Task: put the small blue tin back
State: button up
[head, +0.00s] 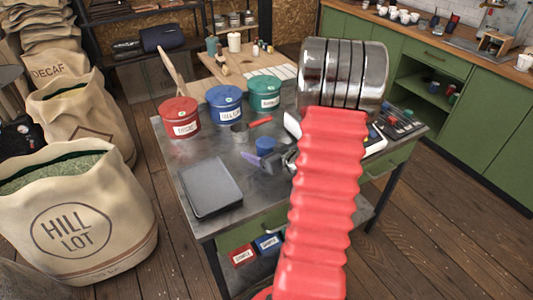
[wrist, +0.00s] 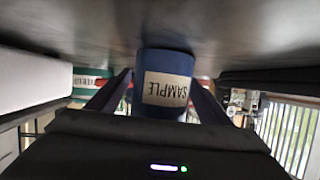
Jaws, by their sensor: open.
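The small blue tin (head: 265,145) stands on the metal table, right of the middle, partly hidden by my gripper. In the wrist view the blue tin (wrist: 166,62) shows upside down, its pale label reading SAMPLE. My gripper (head: 262,159) is low over the table at the tin's near side. In the wrist view the fingers of my gripper (wrist: 160,88) are open, one on each side of the tin. I cannot tell whether either finger touches it.
Larger red (head: 180,118), blue (head: 224,105) and green (head: 264,93) tins stand at the table's back. A metal cup (head: 240,132) with a red handle lies nearby. A dark flat slab (head: 211,187) is at left. Below are small red (head: 242,257) and blue (head: 268,244) labelled containers.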

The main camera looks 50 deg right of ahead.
jog(key=shift+w+f, duration=0.1)
jog(key=shift+w, duration=0.15)
jog(key=shift+c, duration=0.5)
jog(key=c, duration=1.3)
jog(key=shift+r, duration=5.05)
